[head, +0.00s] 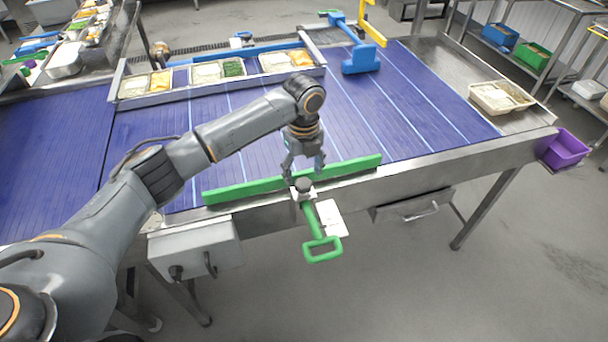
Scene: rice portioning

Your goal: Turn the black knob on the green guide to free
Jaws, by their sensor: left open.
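The green guide (350,167) is a long bar along the near edge of the blue conveyor. Its green loop handle (322,249) hangs out over the front edge, with a white plate beside it. The black knob (303,184) sits on a pale clamp block at the middle of the guide, on the metal rail. My left gripper (304,169) points down just above and behind the knob. Its fingers are apart and hold nothing. I cannot tell whether a finger touches the guide. My right gripper is not in view.
A rail with several food trays (207,72) runs along the conveyor's far side. A blue paddle-shaped tool (361,58) lies at the back. A cream tray (501,97) stands on the metal table at right, and a purple bin (566,149) hangs at its end. The conveyor's right half is clear.

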